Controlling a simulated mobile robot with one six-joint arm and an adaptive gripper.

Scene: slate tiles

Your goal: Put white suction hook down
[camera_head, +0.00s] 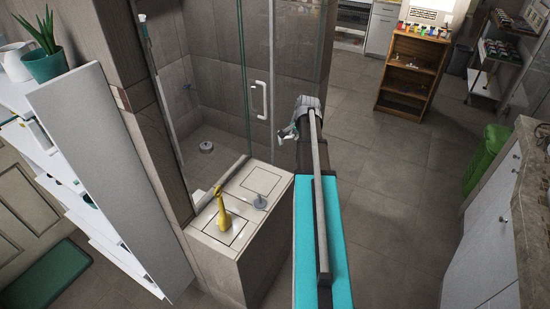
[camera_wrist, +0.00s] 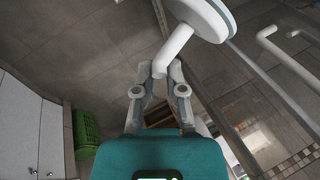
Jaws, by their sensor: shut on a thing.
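My gripper (camera_head: 287,133) is beside the glass shower door in the head view, above and to the right of a tiled ledge (camera_head: 238,190). In the wrist view my gripper (camera_wrist: 160,68) is shut on the stem of the white suction hook (camera_wrist: 207,17). The hook's round disc is at the top right, and its stem runs down between the fingertips. The hook is held in the air. In the head view it is too small to make out clearly at the gripper.
On the ledge stand a yellow bottle (camera_head: 222,213) and a small grey object (camera_head: 260,201) with a round base. Thin square outlines mark the ledge top. The shower door handle (camera_head: 259,100) is close to my gripper. A wooden shelf (camera_head: 410,75) and a green basket (camera_head: 487,158) stand farther right.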

